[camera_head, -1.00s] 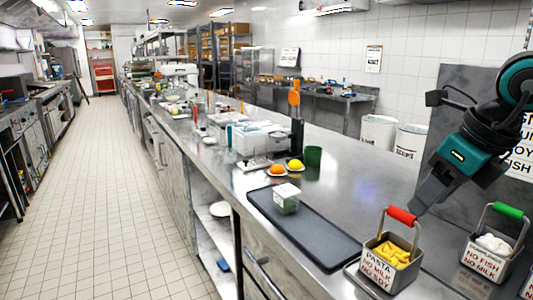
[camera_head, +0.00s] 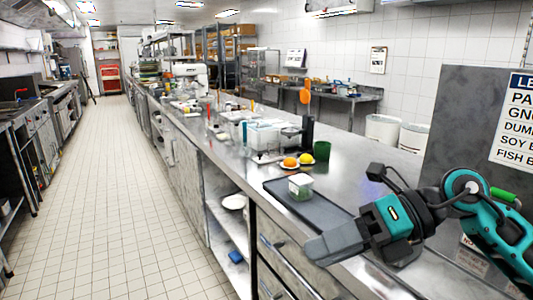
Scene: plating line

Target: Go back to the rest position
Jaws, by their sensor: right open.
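My right gripper (camera_head: 322,246) is open and points left, in front of the counter's front edge. No object shows in its jaws. My right arm comes in from the right side and crosses low over the counter. My left gripper is not in view. A small clear box with green contents (camera_head: 300,187) sits on the dark tray (camera_head: 272,186), a little beyond the gripper and apart from it. The pasta basket is hidden behind my right arm. The green handle (camera_head: 503,195) of another basket shows above my arm, with its body mostly covered.
A plate with an orange and a lemon (camera_head: 290,162) and a dark green cup (camera_head: 322,150) stand behind the tray. A grey panel with a sign (camera_head: 512,120) rises at the right. Clear containers (camera_head: 262,133) stand farther back. The tiled aisle (camera_head: 110,200) at left is clear.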

